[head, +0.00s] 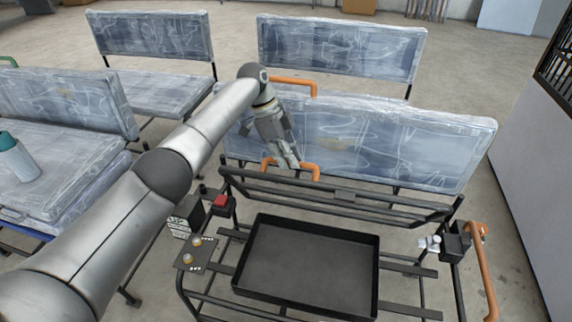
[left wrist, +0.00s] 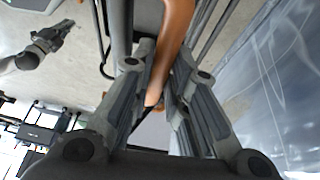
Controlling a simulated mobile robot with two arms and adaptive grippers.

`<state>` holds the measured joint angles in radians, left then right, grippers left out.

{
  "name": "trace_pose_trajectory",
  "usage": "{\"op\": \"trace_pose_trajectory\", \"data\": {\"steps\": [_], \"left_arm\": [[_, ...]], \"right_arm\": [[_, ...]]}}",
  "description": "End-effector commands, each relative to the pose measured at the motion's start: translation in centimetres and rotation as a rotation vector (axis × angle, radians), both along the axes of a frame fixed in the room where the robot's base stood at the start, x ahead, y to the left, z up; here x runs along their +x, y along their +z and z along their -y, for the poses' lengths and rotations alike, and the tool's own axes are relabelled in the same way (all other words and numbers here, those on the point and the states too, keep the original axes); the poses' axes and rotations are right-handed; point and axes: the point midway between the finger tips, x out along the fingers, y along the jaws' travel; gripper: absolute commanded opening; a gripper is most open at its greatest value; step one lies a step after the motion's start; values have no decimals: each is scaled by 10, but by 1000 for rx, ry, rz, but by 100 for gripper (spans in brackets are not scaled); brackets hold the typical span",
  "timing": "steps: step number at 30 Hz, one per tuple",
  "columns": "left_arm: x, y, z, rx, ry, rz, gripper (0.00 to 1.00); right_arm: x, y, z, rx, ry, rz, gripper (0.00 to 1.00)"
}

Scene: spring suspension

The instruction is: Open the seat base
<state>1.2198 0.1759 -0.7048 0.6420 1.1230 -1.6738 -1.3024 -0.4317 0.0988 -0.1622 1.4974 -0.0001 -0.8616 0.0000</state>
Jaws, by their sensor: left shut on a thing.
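The seat pad (head: 400,143), wrapped in cloudy plastic, stands tilted up behind the dark metal seat frame (head: 340,192). It also shows along the right of the left wrist view (left wrist: 285,75). An orange handle (head: 309,168) sits near the lower left part of the pad. My left gripper (head: 291,163) is at this handle. In the left wrist view, the fingers of my left gripper (left wrist: 160,95) close around the orange handle (left wrist: 174,40). My right gripper (left wrist: 57,36) shows small at the upper left of the left wrist view; its jaw state is unclear.
An open black tray (head: 310,265) lies inside the frame. Another orange handle (head: 482,270) stands at the frame's right side. A red-topped switch box (head: 219,202) is at its left. Other wrapped seats stand behind and left, one with a bottle (head: 15,158). A cabinet (head: 530,140) is at right.

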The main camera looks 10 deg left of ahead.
Motion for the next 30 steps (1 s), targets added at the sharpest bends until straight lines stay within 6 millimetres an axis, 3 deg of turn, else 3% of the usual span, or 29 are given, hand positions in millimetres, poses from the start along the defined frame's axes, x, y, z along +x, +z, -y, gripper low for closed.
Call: {"op": "trace_pose_trajectory", "data": {"steps": [1, 16, 17, 21, 30], "left_arm": [[-1, -12, -1, 9, 5, -10, 0], [1, -10, -2, 11, 6, -9, 0], [1, -10, -2, 11, 6, -9, 17], [1, -8, -2, 10, 5, -9, 35], [2, -4, -1, 4, 4, -6, 37]], "right_arm": [[1, -1, 0, 0, 0, 2, 0], [2, 2, 0, 0, -1, 2, 0], [2, 2, 0, 0, -1, 2, 0], [2, 2, 0, -1, -1, 1, 0], [1, 3, 0, 0, 0, 2, 0]]}}
